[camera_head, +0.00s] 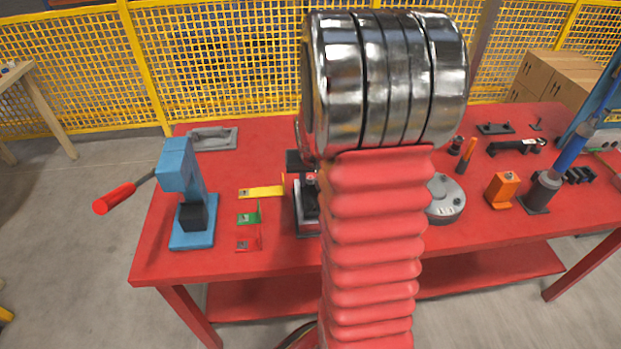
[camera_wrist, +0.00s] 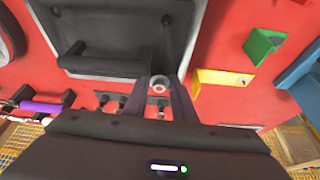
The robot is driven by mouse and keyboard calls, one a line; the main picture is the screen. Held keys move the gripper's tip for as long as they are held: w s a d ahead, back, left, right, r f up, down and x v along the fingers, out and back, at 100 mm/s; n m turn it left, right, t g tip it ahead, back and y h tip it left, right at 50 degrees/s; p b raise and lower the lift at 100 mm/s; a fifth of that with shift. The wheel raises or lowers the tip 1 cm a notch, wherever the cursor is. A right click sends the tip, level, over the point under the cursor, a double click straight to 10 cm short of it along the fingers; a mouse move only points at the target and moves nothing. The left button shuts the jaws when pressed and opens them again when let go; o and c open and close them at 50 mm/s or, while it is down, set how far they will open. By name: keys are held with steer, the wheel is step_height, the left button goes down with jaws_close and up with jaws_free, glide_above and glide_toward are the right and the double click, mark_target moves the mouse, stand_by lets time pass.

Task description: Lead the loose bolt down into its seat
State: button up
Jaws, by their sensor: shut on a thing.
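My gripper (camera_wrist: 160,88) shows in the wrist view with its two dark fingers closed around a small light-grey round piece, which looks like the loose bolt (camera_wrist: 159,82) seen end-on. Its shank and lower end are hidden, so I cannot tell whether it is over or in a seat. The bolt is beside the edge of a dark fixture on a grey plate (camera_wrist: 68,70). A row of small dark bolts or pins (camera_wrist: 122,101) stands close to the fingers. In the head view my arm hides the gripper and the bolt; only part of a dark fixture (camera_head: 306,219) shows beside it.
Yellow (camera_wrist: 222,77) and green (camera_wrist: 264,45) brackets lie near the gripper on the red table (camera_head: 285,255). A blue lever press (camera_head: 193,225) stands at the left. A round grey flange (camera_head: 447,198) and an orange block (camera_head: 502,190) stand right of my arm.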

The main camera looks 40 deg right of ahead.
steer(key=shift+f, duration=0.15)
steer(key=o, duration=1.1)
steer(key=v, duration=1.3)
steer(key=shift+s+a+r, duration=0.1)
steer(key=shift+s+r, duration=0.1)
steer(key=shift+r, duration=0.1)
